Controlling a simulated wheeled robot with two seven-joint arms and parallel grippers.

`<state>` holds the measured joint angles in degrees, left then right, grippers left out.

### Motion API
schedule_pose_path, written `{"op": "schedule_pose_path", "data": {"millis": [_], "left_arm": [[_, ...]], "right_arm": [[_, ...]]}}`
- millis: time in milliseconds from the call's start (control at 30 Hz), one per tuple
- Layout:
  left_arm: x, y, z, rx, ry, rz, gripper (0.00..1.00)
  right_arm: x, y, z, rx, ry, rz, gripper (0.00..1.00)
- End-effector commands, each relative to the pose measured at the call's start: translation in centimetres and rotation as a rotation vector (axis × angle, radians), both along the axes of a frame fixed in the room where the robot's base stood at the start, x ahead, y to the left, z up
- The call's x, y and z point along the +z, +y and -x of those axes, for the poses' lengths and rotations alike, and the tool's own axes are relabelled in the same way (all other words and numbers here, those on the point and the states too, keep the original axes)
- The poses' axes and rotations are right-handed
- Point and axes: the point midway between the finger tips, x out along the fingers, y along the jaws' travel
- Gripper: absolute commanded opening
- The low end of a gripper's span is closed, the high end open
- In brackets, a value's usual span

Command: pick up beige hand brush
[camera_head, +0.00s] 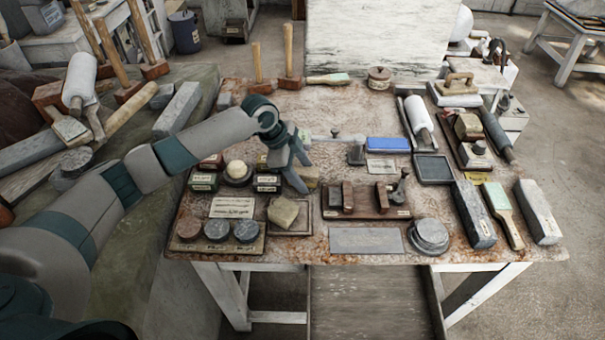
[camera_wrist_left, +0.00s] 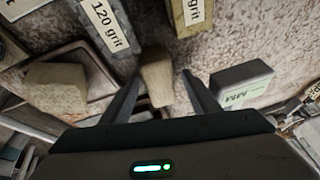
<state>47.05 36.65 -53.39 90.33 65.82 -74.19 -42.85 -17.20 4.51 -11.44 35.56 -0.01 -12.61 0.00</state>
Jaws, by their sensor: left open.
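A beige block-like piece (camera_head: 308,178), which I take for the hand brush, lies on the worn table near the middle left. It also shows in the left wrist view (camera_wrist_left: 157,76), between the two fingers; no bristles can be made out. My left gripper (camera_head: 299,170) is open just above and around it, and partly covers it in the head view. In the left wrist view the gripper (camera_wrist_left: 160,82) has a gap between each finger and the piece. My right gripper is not in view.
Grit boxes (camera_head: 204,181) stand left of the gripper. A tray with a beige block (camera_head: 283,212) lies in front, and a wooden rack (camera_head: 366,211) is at the right. A wood-handled brush (camera_head: 502,205) lies far right. The table is crowded.

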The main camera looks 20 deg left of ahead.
Motion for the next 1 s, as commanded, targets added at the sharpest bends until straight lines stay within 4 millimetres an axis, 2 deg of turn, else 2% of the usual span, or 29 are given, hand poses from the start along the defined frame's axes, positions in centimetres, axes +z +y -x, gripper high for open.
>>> {"op": "schedule_pose_path", "data": {"millis": [400, 433, 600, 633, 1000], "left_arm": [[-0.02, 0.00, -0.01, 0.000, -0.001, 0.000, 0.55], [-0.02, 0.00, -0.01, 0.000, -0.001, 0.000, 0.53], [-0.01, 0.01, -0.01, 0.000, -0.001, 0.000, 0.12], [-0.01, 0.01, -0.01, 0.000, -0.001, 0.000, 0.08], [0.09, 0.01, -0.03, -0.001, -0.001, 0.000, 0.07]], "right_arm": [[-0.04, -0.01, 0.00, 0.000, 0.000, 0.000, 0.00], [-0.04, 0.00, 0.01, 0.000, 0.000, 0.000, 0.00], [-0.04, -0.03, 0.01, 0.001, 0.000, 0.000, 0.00], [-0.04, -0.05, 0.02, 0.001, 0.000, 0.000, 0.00], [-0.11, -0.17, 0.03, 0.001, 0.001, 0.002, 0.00]]}}
